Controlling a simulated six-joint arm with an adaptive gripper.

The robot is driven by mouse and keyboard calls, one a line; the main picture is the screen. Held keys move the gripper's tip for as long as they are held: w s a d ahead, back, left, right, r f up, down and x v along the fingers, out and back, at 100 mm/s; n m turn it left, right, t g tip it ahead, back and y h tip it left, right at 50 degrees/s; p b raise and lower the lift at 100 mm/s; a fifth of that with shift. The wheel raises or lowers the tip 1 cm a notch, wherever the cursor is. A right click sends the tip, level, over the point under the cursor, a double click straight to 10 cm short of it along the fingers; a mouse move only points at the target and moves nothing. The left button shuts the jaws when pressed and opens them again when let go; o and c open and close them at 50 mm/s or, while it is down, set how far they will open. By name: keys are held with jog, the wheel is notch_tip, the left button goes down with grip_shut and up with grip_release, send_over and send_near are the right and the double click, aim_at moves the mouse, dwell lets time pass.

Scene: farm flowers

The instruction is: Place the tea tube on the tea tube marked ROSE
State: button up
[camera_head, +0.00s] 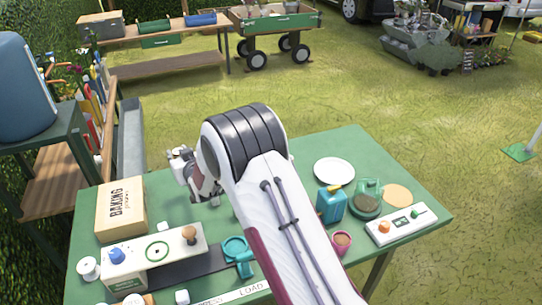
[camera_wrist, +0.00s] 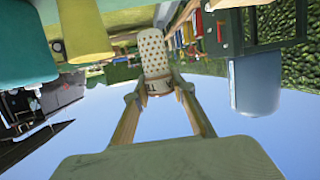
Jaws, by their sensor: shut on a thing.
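In the wrist view, which is upside down, my gripper (camera_wrist: 155,88) is shut on a cream tube with gold dots (camera_wrist: 152,52), held between its two tan fingers. I take this to be the tea tube. In the head view my gripper (camera_head: 184,168) is above the left part of the green table, partly hidden by my arm, and the tube cannot be told clearly there. A teal thing (camera_wrist: 24,45) and a yellow thing (camera_wrist: 84,32) are close at the upper left of the wrist view. No ROSE mark is legible in either view.
The green table (camera_head: 300,155) carries a baking box (camera_head: 121,208), a white press unit (camera_head: 150,262), a blue can (camera_head: 331,204), a white plate (camera_head: 334,171) and a switch panel (camera_head: 401,226). A blue barrel (camera_head: 24,95) stands at the left.

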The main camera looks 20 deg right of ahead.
notch_tip(320, 180, up, 13)
jog(key=s+d+m+h, duration=0.2)
jog(key=d+m+h, duration=0.1)
jog(key=d, duration=1.5)
jog(key=s+d+m+h, duration=0.2)
jog(key=d+h, duration=0.1)
jog(key=d, duration=1.5)
jog(key=shift+f, duration=2.55)
notch_tip(320, 180, down, 6)
jog(key=shift+f, duration=0.15)
jog(key=shift+f, duration=1.8)
